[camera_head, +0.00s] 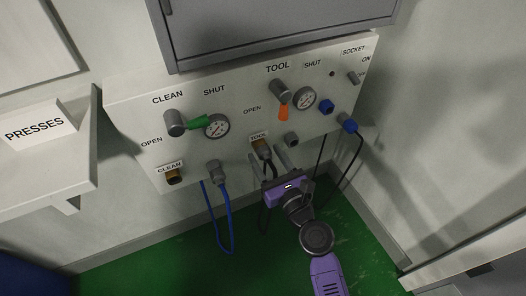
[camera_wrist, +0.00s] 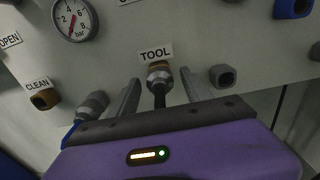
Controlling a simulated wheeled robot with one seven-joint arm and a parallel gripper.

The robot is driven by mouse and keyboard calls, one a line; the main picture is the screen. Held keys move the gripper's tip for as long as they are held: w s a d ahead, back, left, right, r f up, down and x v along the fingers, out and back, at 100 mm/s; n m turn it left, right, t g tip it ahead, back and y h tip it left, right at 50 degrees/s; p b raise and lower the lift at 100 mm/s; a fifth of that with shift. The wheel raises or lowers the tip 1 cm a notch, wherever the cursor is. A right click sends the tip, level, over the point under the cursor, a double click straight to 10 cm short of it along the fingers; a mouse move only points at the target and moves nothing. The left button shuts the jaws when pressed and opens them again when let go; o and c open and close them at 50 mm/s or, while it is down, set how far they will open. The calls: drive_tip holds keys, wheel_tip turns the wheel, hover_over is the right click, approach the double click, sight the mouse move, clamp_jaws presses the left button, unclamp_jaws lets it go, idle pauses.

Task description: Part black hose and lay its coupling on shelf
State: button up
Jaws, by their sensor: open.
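The coupling also shows in the head view (camera_head: 261,147). My gripper (camera_wrist: 158,82) is open, one finger on each side of the coupling and hose, with visible gaps on both sides. In the head view my gripper (camera_head: 267,158) covers part of the hose. The TOOL valve's orange handle (camera_head: 284,112) points down. The white shelf (camera_head: 75,178) with a PRESSES sign (camera_head: 38,128) is at the left.
The CLEAN valve's green handle (camera_head: 198,122) points right. A blue hose (camera_head: 229,222) hangs from a grey fitting (camera_head: 215,173) left of my gripper. A grey fitting (camera_head: 291,139) and a blue plug with a black cable (camera_head: 347,122) are at the right. A grey cabinet (camera_head: 270,30) is above.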

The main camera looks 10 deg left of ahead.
sight(269, 160)
idle(0.9)
clamp_jaws()
drive_tip(key=shift+p+v, duration=0.5)
drive_tip(key=shift+v, duration=2.45)
drive_tip(key=shift+v, duration=2.05)
